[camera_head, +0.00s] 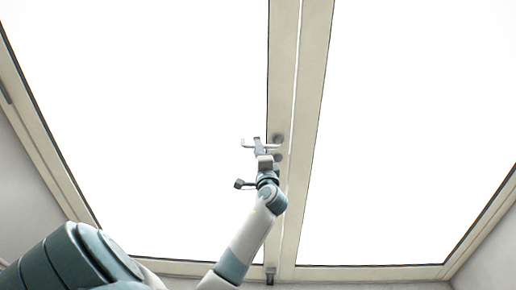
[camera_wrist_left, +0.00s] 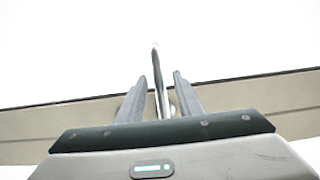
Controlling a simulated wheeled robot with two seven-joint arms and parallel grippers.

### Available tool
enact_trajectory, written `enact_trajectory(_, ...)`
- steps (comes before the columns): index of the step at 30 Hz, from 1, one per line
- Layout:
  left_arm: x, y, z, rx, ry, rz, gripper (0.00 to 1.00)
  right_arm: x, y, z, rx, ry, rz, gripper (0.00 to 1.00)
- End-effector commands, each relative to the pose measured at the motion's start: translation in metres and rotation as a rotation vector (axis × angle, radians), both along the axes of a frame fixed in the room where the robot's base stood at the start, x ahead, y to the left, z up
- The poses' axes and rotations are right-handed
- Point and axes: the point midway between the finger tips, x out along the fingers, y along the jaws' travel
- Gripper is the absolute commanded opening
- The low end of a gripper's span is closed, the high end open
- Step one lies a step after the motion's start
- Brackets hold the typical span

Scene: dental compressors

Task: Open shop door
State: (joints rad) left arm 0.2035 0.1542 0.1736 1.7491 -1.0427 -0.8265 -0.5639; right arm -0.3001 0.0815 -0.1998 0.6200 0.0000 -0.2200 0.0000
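The shop door is a tall double door with pale cream frames around bright white panes; its left leaf (camera_head: 281,70) and right leaf (camera_head: 314,70) meet along a narrow upright seam, and the door looks closed. A grey lever handle (camera_head: 248,143) sticks out to the left from the left leaf's inner frame. My left gripper (camera_head: 258,143) is at this handle. In the left wrist view, the handle (camera_wrist_left: 157,70) stands between the two fingers of the left gripper (camera_wrist_left: 160,92), with visible gaps beside it, so the gripper looks open around it. My right gripper is not in view.
A grey wall (camera_head: 25,190) borders the door on the left and another wall (camera_head: 495,260) on the right. The space in front of the panes looks clear.

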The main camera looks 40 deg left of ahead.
Motion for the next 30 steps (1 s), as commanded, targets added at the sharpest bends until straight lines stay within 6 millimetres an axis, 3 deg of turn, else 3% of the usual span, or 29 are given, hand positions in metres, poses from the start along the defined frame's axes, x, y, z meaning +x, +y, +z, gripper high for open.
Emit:
enact_trajectory(8, 0.000, 0.001, 0.000, 0.000, 0.000, 0.000, 0.33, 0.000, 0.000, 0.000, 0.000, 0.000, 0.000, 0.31)
enact_trajectory(12, 0.000, 0.000, 0.000, 0.000, 0.000, 0.000, 0.01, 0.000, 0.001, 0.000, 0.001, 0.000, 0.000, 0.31)
enact_trajectory(13, 0.000, 0.000, 0.000, 0.000, 0.000, 0.000, 0.00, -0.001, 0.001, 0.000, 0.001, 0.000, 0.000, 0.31)
enact_trajectory(30, 0.001, 0.000, -0.009, -0.079, -0.066, 0.001, 0.00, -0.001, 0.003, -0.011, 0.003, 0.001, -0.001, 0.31)
